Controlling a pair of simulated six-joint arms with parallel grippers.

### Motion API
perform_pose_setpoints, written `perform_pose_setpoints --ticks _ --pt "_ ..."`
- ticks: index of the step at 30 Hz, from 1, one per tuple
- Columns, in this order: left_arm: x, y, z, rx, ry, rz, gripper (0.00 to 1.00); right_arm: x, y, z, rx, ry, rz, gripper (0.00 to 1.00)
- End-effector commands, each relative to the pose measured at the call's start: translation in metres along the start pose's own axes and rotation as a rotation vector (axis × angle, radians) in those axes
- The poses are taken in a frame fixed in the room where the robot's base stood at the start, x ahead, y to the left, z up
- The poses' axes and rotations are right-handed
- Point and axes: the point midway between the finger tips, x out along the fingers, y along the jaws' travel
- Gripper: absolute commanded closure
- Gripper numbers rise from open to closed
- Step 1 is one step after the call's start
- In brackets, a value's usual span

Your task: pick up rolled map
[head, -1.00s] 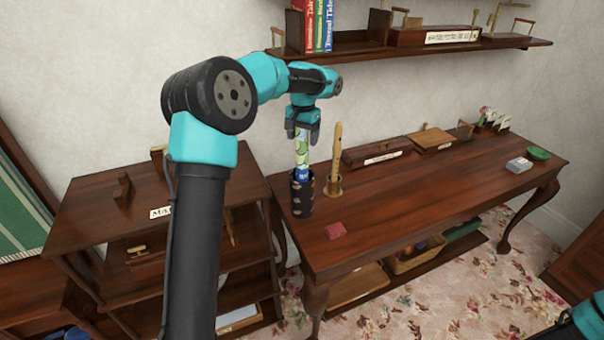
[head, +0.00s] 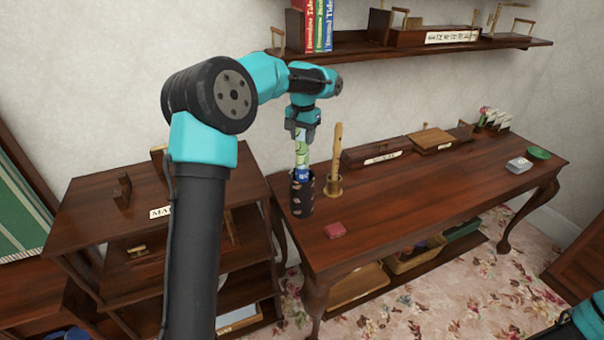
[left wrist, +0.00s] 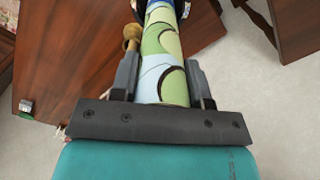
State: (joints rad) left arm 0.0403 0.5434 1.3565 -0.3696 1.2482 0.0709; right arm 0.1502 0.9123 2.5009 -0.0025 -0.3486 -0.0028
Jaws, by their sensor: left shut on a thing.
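The rolled map (head: 301,152) is a tube printed in pale blue, green and yellow. It stands upright, its lower end inside a dark patterned cylindrical holder (head: 302,197) near the table's left end. My left gripper (head: 302,130) is above the holder, shut on the map's upper part. In the left wrist view the map (left wrist: 163,48) lies between the two fingers of my left gripper (left wrist: 160,75). The map's lower end is hidden in the holder. The fingers of my right gripper are not in view; only part of that arm shows at the lower right.
A wooden flute (head: 337,150) stands in a small stand right of the holder. Long boxes (head: 372,152) lie behind it. A wall shelf (head: 400,47) with books is above. The table's front middle (head: 430,195) is clear.

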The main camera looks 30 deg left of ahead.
Motion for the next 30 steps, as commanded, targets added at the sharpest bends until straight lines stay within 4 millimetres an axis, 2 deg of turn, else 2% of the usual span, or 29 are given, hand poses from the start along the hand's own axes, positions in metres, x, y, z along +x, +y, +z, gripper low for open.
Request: perform_pose_setpoints --ticks 1,5,17,23,30 --pt "0.000 0.000 0.000 0.000 0.000 0.000 0.86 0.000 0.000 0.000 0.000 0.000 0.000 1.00" --pt "0.000 0.000 0.000 0.000 0.000 0.000 0.98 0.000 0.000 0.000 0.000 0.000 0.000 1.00" --pt "-0.007 0.000 0.000 0.000 0.002 0.000 0.99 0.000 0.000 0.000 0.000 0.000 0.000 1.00" --pt "-0.034 0.001 -0.001 0.001 0.005 0.000 0.99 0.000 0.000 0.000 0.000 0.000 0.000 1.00" --pt "-0.090 0.001 -0.001 -0.001 0.006 0.000 0.99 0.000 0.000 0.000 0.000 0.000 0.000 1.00"
